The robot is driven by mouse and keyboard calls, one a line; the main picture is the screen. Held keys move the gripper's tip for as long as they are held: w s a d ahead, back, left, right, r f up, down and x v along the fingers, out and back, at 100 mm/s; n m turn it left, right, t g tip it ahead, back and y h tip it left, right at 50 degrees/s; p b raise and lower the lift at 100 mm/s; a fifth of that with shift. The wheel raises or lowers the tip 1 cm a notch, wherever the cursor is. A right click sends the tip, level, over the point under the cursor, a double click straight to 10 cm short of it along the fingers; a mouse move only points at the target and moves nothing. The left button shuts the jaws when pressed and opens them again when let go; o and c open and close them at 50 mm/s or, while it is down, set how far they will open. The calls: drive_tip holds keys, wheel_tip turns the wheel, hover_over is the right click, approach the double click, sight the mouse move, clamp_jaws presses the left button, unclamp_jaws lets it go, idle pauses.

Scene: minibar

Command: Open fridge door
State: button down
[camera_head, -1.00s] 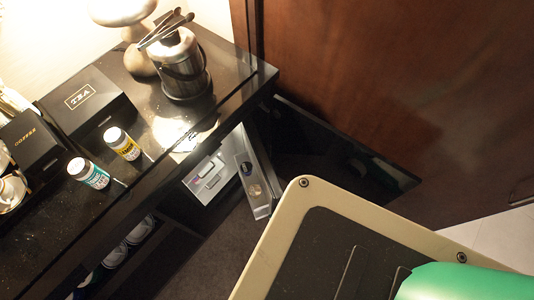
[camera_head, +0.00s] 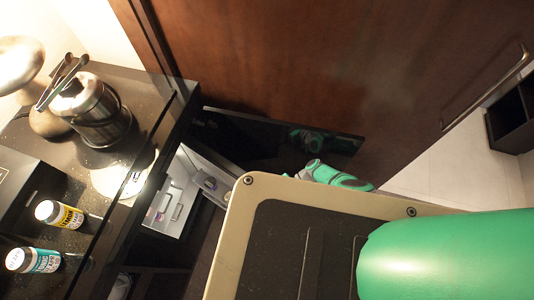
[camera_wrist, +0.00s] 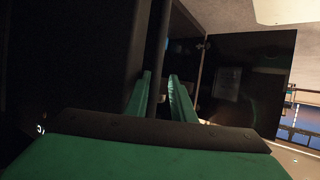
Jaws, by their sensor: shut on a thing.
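The fridge stands open under the counter; its pale lit interior (camera_head: 180,195) shows in the head view. A glossy black door panel (camera_head: 260,140) stands swung out to its right and reflects part of my green arm. In the wrist view, my gripper (camera_wrist: 160,90) has its two green fingers on either side of a dark upright edge, which seems to be the fridge door's (camera_wrist: 158,45). The fingers are shut on it, but the contact is dark and hard to see. In the head view, my body hides the fingertips.
The black counter (camera_head: 125,235) at left holds a steel ice bucket (camera_head: 100,120) with tongs and two small bottles (camera_head: 60,215). A brown wooden door (camera_head: 320,60) with a long handle (camera_head: 485,90) is behind. Pale floor (camera_head: 450,165) shows at right.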

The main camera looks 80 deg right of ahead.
drive_tip(key=shift+s+f, duration=0.2)
drive_tip(key=shift+s, duration=0.6)
drive_tip(key=shift+w, duration=0.35)
drive_tip(key=c, duration=2.2)
unclamp_jaws()
drive_tip(key=shift+s, duration=0.15)
drive_tip(key=shift+o, duration=0.5)
drive_tip(key=shift+s, duration=0.2)
drive_tip(key=shift+r, duration=0.95)
drive_tip(key=o, duration=0.6)
drive_tip(key=a+r, duration=0.1)
drive_tip(key=r, duration=0.1)
drive_tip(key=s+a+r, duration=0.1)
drive_tip(key=r, duration=0.1)
drive_tip(key=s+a+r, duration=0.1)
drive_tip(key=a+r, duration=0.1)
drive_tip(key=shift+r, duration=0.4)
drive_tip(key=shift+c, duration=0.2)
drive_tip(key=s+a+r, duration=0.1)
drive_tip(key=a, duration=0.1)
drive_tip(key=s+a+r, duration=0.1)
drive_tip(key=a+r, duration=0.1)
drive_tip(key=a, duration=0.1)
drive_tip(key=s+a+r, duration=0.1)
drive_tip(key=a, duration=0.2)
drive_tip(key=shift+s+a+r, duration=0.2)
drive_tip(key=shift+s+a, duration=0.05)
drive_tip(key=shift+s, duration=0.15)
drive_tip(key=c, duration=0.6)
